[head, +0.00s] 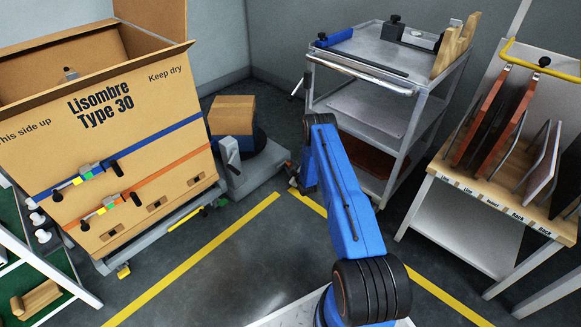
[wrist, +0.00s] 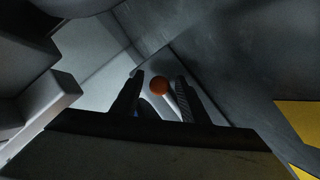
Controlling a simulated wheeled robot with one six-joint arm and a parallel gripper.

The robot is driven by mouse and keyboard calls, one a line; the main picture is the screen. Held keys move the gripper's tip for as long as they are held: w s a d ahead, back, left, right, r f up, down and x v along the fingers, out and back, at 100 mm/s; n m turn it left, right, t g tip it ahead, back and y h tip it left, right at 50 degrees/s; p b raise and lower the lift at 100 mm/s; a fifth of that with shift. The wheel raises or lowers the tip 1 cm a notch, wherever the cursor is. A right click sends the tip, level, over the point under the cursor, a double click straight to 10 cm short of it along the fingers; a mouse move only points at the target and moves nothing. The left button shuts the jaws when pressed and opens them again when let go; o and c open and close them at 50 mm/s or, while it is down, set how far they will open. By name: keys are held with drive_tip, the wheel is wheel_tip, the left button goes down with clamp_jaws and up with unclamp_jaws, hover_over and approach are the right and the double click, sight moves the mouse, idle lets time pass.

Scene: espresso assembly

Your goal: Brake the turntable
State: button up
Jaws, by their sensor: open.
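The turntable (head: 279,153) stands on the floor right of the big carton, a grey base with a dark blue round top bearing a closed brown box (head: 232,115). In the wrist view an orange ball knob (wrist: 159,85) on a pale rod shows between the two dark fingers of my gripper (wrist: 159,77). My gripper is open, with a gap on each side of the knob. I cannot tell how deep the knob lies between the fingers. In the head view my blue arm reaches toward the turntable's right side and hides the knob; my gripper is not clear there.
A large open carton (head: 112,130) with blue and orange straps stands left of the turntable. A grey trolley (head: 372,105) stands behind my arm to the right. A rack with slotted boards (head: 500,125) is at far right. Yellow lines (head: 190,262) mark clear floor in front.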

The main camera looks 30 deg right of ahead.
drive_tip(key=shift+w+f, duration=0.1)
drive_tip(key=shift+w, duration=0.35)
clamp_jaws()
